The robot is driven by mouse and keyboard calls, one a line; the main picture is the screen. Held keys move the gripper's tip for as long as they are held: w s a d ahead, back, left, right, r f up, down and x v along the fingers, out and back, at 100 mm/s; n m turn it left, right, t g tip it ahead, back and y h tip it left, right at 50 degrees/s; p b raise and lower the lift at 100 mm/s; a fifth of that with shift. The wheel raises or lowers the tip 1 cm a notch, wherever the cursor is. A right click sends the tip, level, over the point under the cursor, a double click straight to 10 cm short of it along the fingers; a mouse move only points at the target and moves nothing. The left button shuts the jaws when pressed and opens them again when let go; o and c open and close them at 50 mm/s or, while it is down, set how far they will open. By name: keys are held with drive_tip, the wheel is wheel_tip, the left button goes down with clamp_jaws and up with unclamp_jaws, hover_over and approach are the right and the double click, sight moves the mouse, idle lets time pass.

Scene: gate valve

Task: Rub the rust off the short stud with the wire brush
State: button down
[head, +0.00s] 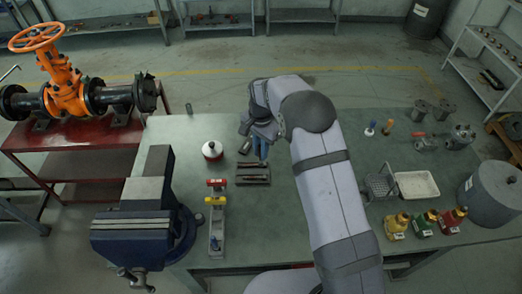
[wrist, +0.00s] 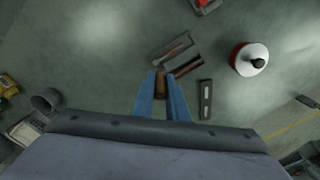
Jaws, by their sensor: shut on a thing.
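My gripper (wrist: 162,80) has blue fingers closed on a narrow brown thing, seemingly the wire brush (wrist: 160,87), mostly hidden between them. In the head view my gripper (head: 260,157) is low over the bench, just behind a dark block (head: 239,182) that carries two rods. In the wrist view the block's two rods lie just beyond the fingertips: a rusty brown one (wrist: 187,67) closer to my gripper and another (wrist: 176,49) farther off. I cannot tell which is the short stud, nor whether the brush touches either.
A white-and-red can (head: 212,150) and a small dark tray (wrist: 205,99) stand near my gripper. A blue vise (head: 145,215) and a rack with red and yellow parts (head: 216,225) are on the left.

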sight(259, 165)
drive_tip(key=shift+f+b, duration=2.05)
drive_tip(key=shift+f, duration=1.15)
drive_tip(key=shift+f+b, duration=0.3)
drive_tip(key=shift+f, duration=0.4)
drive_tip(key=shift+a, duration=1.2)
drive_tip(key=shift+w+a, duration=0.15)
drive_tip(key=shift+a, duration=2.1)
drive_tip(key=shift+d+r, duration=0.1)
drive_tip(key=shift+d, duration=3.05)
drive_tip(key=r+p, duration=0.1)
drive_tip(key=r, duration=0.1)
drive_tip(key=shift+d+r+p, duration=0.35)
drive_tip(key=shift+r+p, duration=1.9)
drive_tip(key=shift+r, duration=0.9)
